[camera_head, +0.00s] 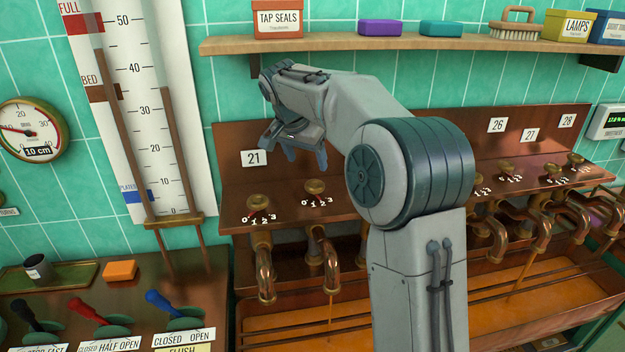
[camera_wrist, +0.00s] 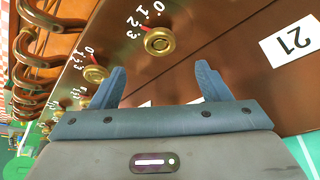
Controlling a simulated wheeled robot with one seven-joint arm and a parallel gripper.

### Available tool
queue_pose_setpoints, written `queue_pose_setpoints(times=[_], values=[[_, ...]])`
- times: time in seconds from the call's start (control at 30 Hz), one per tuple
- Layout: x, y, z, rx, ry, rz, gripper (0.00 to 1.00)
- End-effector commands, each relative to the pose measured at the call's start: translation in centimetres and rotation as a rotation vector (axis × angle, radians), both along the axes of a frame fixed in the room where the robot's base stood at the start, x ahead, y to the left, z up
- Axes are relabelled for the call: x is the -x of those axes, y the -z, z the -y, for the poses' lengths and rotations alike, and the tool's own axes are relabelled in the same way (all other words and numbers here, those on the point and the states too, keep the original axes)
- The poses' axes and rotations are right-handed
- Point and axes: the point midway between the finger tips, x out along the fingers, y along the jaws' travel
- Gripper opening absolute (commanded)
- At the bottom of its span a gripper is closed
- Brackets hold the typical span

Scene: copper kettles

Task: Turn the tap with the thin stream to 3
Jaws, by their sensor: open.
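My gripper (camera_head: 294,152) is open and empty above the panel, near the label 21. In the wrist view its two fingers (camera_wrist: 160,70) are spread, with the leftmost brass tap knob (camera_wrist: 158,40) ahead between them, apart from both. That knob also shows in the head view (camera_head: 258,201); its red pointer lies among the 0–3 marks. The second knob (camera_head: 316,187) is to its right and also shows in the wrist view (camera_wrist: 96,73). Below it, the second spout (camera_head: 332,275) seems to have a thin stream. Another stream (camera_head: 521,270) falls further right. My arm hides the middle taps.
A shelf (camera_head: 380,42) with boxes and a brush runs above the panel. A wooden gauge stand (camera_head: 172,222) is close on the left. Coloured levers (camera_head: 88,311) stand at lower left. A copper trough (camera_head: 490,305) lies under the spouts.

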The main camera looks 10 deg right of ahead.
Motion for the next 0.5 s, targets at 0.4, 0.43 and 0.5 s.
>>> queue_pose_setpoints(times=[0.4,0.43,0.5], values=[[-2.2,7.2,2.0,0.001,-0.001,-0.003,0.7],[-2.3,7.4,2.1,0.0,-0.001,-0.003,0.7],[-2.4,8.0,2.1,0.0,-0.003,-0.002,0.7]])
